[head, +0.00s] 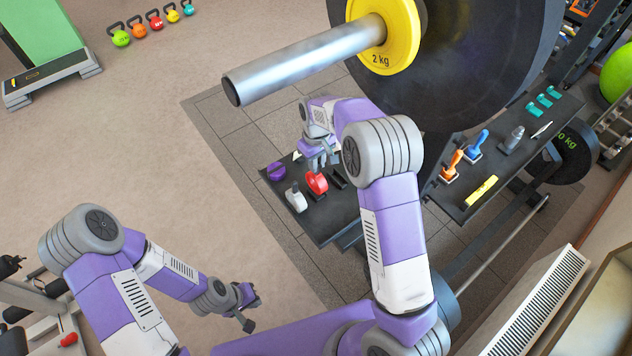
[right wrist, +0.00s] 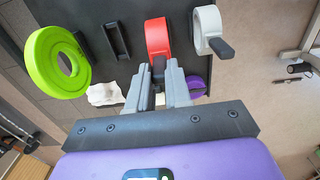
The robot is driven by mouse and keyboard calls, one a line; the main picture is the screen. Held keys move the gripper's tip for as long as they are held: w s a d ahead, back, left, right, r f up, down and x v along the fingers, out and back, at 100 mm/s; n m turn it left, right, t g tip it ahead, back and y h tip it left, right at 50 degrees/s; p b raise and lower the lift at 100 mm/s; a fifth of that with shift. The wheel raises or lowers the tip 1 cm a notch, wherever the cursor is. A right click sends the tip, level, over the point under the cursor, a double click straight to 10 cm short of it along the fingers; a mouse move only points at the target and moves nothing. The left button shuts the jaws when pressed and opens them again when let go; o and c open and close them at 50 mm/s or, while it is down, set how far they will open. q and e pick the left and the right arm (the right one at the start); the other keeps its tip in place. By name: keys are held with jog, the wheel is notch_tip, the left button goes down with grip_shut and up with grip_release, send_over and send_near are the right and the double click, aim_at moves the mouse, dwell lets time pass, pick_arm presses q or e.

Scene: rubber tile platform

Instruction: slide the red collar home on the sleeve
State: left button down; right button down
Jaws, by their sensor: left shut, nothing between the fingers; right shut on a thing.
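The sleeve (head: 300,62) is a bare metal bar end at the top of the head view, with a yellow 2 kg plate (head: 400,35) and a large black plate behind it. The red collar (head: 316,184) is at the dark tray, below the sleeve; it also shows in the right wrist view (right wrist: 157,35). My right gripper (head: 320,166) is shut on the red collar by its dark lever, seen between the fingertips in the right wrist view (right wrist: 159,68). I cannot tell whether the collar touches the tray. My left gripper (head: 248,308) is shut and empty, low and away from the tray.
On the tray (head: 330,228) a grey collar (head: 296,198) and a purple collar (head: 277,171) stand beside the red one. A green ring (right wrist: 40,62) and a white cloth (right wrist: 106,94) show in the wrist view. A second shelf (head: 505,170) holds small tools at right. Open floor lies left.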

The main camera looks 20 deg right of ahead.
jog(key=shift+r+p, duration=1.4)
jog(key=shift+r, duration=0.7)
